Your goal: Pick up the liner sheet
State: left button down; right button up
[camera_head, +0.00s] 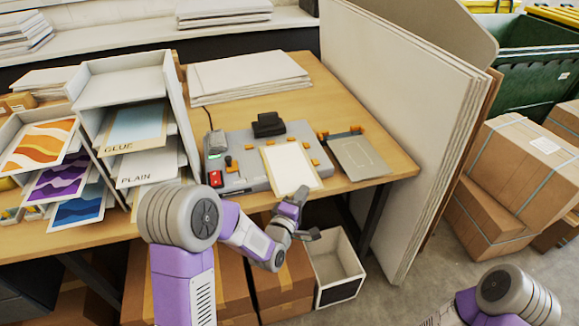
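A pale cream sheet (291,168) with a thin yellowish edge lies on the front of the grey laminator (240,150). A grey-green sheet or plate (358,157) with a faint outline lies to its right, by orange clips. I cannot tell for sure which is the liner sheet. My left gripper (308,215) is at the table's front edge, just below the cream sheet's lower edge in the picture. Its fingers look spread and empty. My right arm shows at the bottom right, but its gripper is not in view.
A white shelf rack (125,100) with trays labelled GLUE and PLAIN and coloured prints stands at left. A stack of white sheets (246,76) lies behind the laminator. Upright panels (400,110) border the right side. An open bin (336,268) is below the table.

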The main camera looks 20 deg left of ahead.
pick_arm(q)
notch_tip(320, 180, up, 15)
jog(key=p, duration=0.5)
dwell(1.2)
dwell(0.3)
